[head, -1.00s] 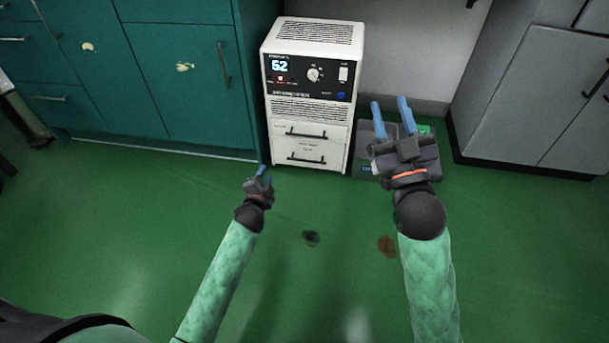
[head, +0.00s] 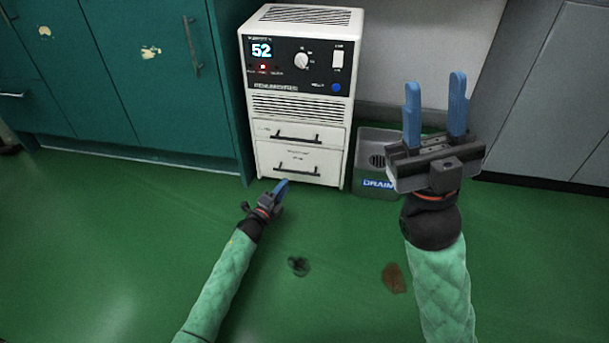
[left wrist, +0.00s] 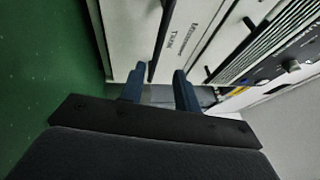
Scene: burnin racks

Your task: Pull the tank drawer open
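The white dehumidifier (head: 349,130) stands against the back wall with two drawers. The lower drawer (head: 320,166) has a small label and a dark bar handle (head: 297,171); the label reads TANK in the left wrist view (left wrist: 181,40). Both drawers look closed. My left gripper (head: 282,186) is in front of the lower drawer, low and near its handle. In the left wrist view its blue fingers (left wrist: 157,88) are spread, with the end of the lower handle (left wrist: 152,70) showing between them; contact is not clear. My right gripper (head: 435,105) is open and empty, up to the right.
The upper drawer (head: 335,136) has its own handle. A grey bin marked DRAIN (head: 372,184) stands right of the dehumidifier, partly behind my right gripper. Teal cabinets (head: 160,90) stand left, a grey cabinet (head: 550,90) right. The green floor in front is open, with two stains.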

